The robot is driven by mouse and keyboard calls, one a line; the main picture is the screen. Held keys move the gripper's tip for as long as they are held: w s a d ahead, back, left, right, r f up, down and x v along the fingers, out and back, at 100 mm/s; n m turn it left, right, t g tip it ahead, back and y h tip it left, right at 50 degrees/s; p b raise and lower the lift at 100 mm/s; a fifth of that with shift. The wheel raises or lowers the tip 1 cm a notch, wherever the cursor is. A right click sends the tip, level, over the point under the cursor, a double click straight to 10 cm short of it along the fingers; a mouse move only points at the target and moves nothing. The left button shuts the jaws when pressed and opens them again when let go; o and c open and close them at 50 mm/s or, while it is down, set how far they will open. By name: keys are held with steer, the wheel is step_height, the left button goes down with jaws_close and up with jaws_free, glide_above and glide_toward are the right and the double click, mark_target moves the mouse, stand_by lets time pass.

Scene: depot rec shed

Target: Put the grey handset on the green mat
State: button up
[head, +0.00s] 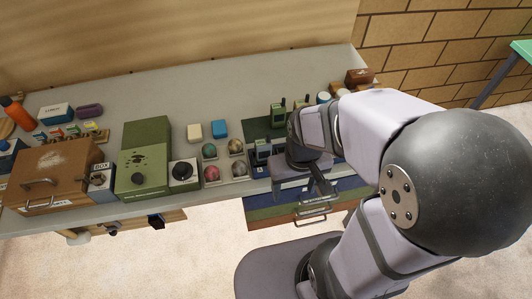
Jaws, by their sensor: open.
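A dark green mat (256,126) lies on the right part of the bench, partly hidden by my arm. A green handset (278,117) stands on it, and another handset with an aerial stands just behind, close to my wrist. A dark grey-blue handset (263,151) sits at the near side of the mat, left of my gripper; it seems to be the grey handset, but it is small and I cannot tell whether it touches the mat. My gripper (321,188) is open near the bench's front edge, right of that handset. I see nothing held; my wrist hides part of this area.
Several coloured balls sit in a holder (224,163) left of the handsets. A green box (145,155), a dial box (184,172) and a wooden box (50,178) stand farther left. A striped drawer front (275,211) is below the bench edge. Jars and a brown box (359,76) stand far right.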

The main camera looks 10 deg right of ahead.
steer(key=w+a+f+n+t, duration=0.2)
steer(key=w+n+t, duration=0.25)
steer(key=w, duration=0.75)
steer(key=r+n+t, duration=0.2)
steer(key=n+t, duration=0.1)
steer(key=t, duration=0.3)
glide_above(264, 151)
steer(key=w, duration=0.3)
steer(key=shift+s+d+f+y+b, duration=0.1)
steer(key=shift+s+d+y+b, duration=0.2)
steer(key=shift+b, duration=0.15)
steer(key=f+m+t+b, duration=0.2)
steer(key=f, duration=0.1)
steer(key=f+m+t+b, duration=0.2)
steer(key=b, duration=0.1)
steer(key=f+m+t+b, duration=0.2)
steer(key=f, duration=0.1)
steer(key=shift+s+a+f+m, duration=0.2)
steer(key=shift+f+m, duration=0.15)
steer(key=shift+s+f+m+t+b, duration=0.3)
steer(key=shift+s+m+t+b, duration=0.3)
steer(key=shift+s+b, duration=0.15)
steer(key=shift+w, duration=0.1)
steer(key=w+b, duration=0.4)
steer(key=b, duration=0.1)
steer(key=shift+f+b, duration=0.15)
steer(key=shift+b, duration=0.15)
steer(key=shift+w+b, duration=0.4)
steer(key=shift+b, duration=0.3)
